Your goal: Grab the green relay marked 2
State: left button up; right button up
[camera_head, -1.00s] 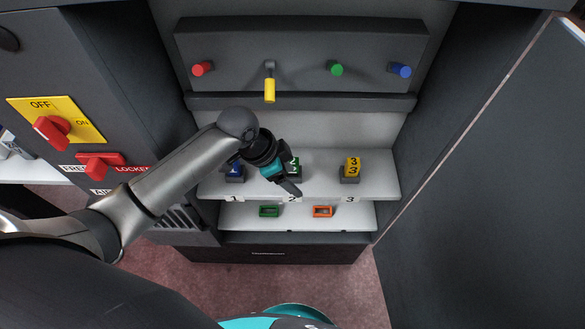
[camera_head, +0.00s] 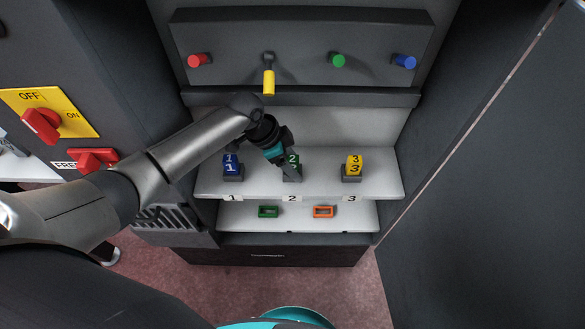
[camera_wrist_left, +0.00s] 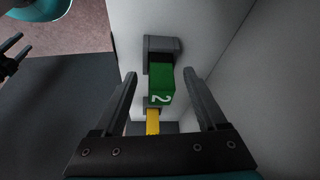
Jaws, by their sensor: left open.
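The green relay marked 2 (camera_head: 292,160) stands in a dark socket (camera_head: 292,176) on the upper white shelf, above label 2, partly hidden by my left gripper (camera_head: 287,169). In the left wrist view the green relay (camera_wrist_left: 161,86) lies between the two open fingers of the left gripper (camera_wrist_left: 162,85), with its 2 showing. Gaps show on both sides of it, so the fingers look apart from it. The relay still sits at its grey socket (camera_wrist_left: 161,50). My right gripper does not show clearly in the head view.
A blue relay marked 1 (camera_head: 231,164) stands left and a yellow relay marked 3 (camera_head: 353,165) right on the same shelf (camera_head: 322,184). A green frame (camera_head: 268,211) and an orange frame (camera_head: 323,211) lie on the lower shelf. A panel with coloured knobs (camera_head: 338,60) overhangs behind.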

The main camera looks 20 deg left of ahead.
pick_arm(q)
jog(key=shift+f, duration=0.15)
grip_shut()
dwell(0.5)
